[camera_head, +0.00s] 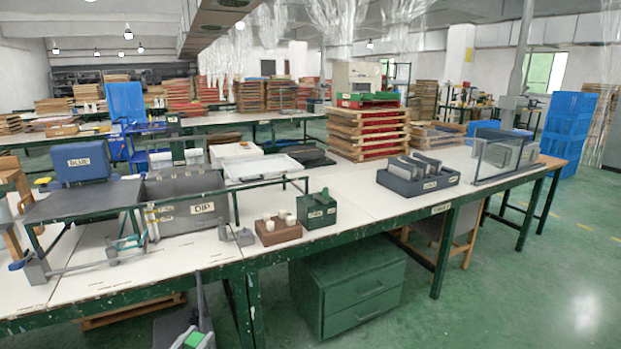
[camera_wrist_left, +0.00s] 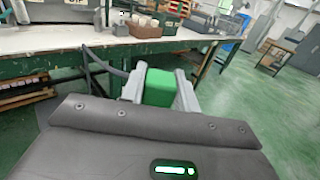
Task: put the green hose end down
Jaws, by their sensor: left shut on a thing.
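My left gripper (camera_head: 195,340) is low at the bottom edge of the head view, in front of the table's front edge. It is shut on the green hose end (camera_wrist_left: 158,88), which shows as a green block between the two grey fingers in the left wrist view. A dark hose (camera_wrist_left: 97,62) shows beside the left finger and runs up toward the table. In the head view a dark hose (camera_head: 201,300) hangs below the table edge by the gripper. My right gripper is in neither view.
The white-topped table (camera_head: 340,225) stands beyond the gripper. On it are a grey DIP tank (camera_head: 190,220), a brown tray with cups (camera_head: 278,233), a green box (camera_head: 317,212) and a dark rack tray (camera_head: 415,186). A green drawer cabinet (camera_head: 350,290) stands below. Green floor at right is open.

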